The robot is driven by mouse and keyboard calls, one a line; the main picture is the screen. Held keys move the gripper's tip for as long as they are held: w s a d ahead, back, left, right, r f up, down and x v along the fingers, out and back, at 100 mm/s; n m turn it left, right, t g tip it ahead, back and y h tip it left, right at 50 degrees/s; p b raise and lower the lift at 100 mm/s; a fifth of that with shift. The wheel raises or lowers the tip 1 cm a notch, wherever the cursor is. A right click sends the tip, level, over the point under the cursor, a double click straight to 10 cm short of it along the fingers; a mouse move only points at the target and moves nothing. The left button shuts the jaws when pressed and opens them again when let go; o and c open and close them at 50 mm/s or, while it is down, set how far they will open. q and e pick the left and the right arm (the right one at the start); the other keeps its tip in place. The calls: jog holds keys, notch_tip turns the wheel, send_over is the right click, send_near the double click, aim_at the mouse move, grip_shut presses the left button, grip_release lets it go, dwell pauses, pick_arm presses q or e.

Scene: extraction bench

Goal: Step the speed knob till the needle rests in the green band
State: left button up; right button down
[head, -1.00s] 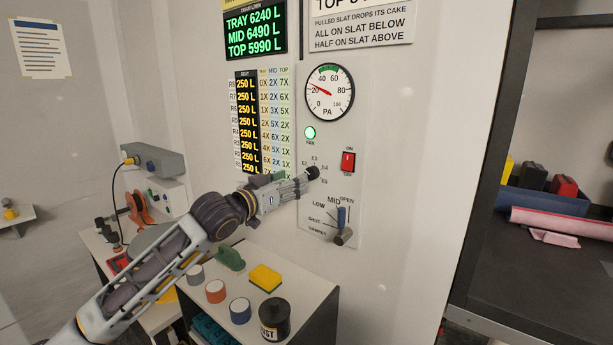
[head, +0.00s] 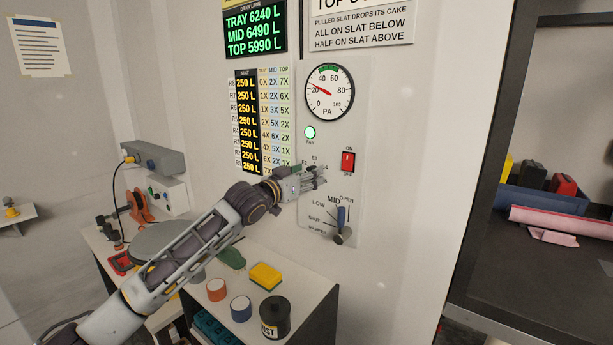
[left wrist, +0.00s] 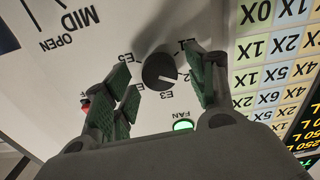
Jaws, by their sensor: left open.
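The gauge (head: 329,92) has a red needle pointing up-left, between 20 and 40. Its green band is at the top of the dial, and the needle is to the left of it. The black speed knob (left wrist: 160,72) shows in the left wrist view, with its white mark toward E2. My left gripper (head: 318,177) is at the panel (head: 325,140) and hides the knob in the head view. In the left wrist view the open green-padded fingers (left wrist: 164,84) stand either side of the knob with gaps. My right gripper is not in view.
A lit green fan lamp (head: 310,132) and a red on/off switch (head: 348,161) sit near the knob. A damper lever (head: 341,222) is below. A low cabinet holds a yellow sponge (head: 265,276) and a black jar (head: 275,317). A seat board (head: 247,120) is at left.

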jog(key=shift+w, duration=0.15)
pick_arm(q)
jog(key=c, duration=1)
jog(key=shift+c, duration=0.2)
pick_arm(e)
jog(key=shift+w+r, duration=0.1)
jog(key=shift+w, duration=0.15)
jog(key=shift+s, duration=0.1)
